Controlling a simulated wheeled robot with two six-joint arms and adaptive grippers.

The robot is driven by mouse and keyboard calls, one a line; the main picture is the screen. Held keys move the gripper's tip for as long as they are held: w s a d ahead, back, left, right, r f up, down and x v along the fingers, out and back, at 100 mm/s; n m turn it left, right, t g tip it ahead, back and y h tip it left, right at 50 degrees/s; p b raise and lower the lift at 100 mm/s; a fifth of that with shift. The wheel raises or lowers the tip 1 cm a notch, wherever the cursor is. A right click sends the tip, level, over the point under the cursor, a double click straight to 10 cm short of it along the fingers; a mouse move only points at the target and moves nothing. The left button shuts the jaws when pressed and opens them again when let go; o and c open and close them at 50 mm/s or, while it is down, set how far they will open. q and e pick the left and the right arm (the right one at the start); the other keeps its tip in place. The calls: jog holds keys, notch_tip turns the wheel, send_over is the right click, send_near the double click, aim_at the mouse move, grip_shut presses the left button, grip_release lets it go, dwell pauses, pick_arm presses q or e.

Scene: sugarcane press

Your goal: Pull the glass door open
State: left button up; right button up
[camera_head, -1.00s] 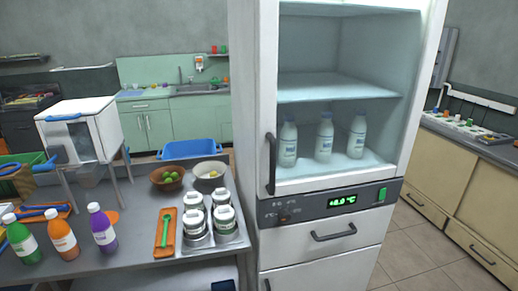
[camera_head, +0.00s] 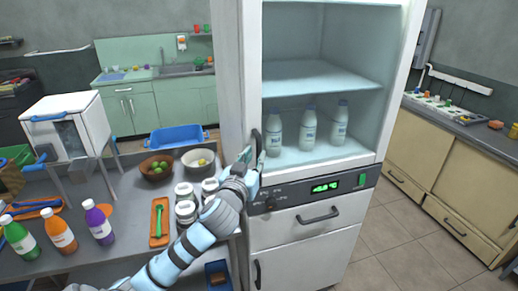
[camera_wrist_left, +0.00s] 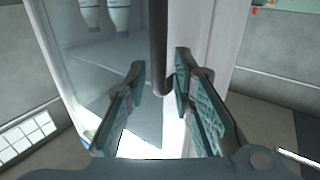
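The glass door (camera_head: 325,78) of the tall white cabinet looks shut. Its dark upright handle (camera_head: 257,140) is on the door's left edge, partly covered by my left gripper (camera_head: 250,156). In the left wrist view the handle (camera_wrist_left: 158,45) stands between the two open teal-padded fingers of my left gripper (camera_wrist_left: 160,66). The handle's lower end shows close to the right finger, and the fingers are not closed on it. A small dark part at the lower right corner of the head view may be my right gripper, too cut off to tell its state.
Milk bottles (camera_head: 309,128) stand behind the glass. A drawer with a handle (camera_head: 318,216) is below the door. The side table at left holds several jars, juice bottles (camera_head: 60,234) and bowls (camera_head: 198,161). The floor (camera_head: 385,240) right of the cabinet is clear.

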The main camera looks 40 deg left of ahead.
aim_at(258, 152)
pick_arm(q)
jog(key=shift+x, duration=2.25)
jog(key=shift+d, duration=0.1)
grip_shut()
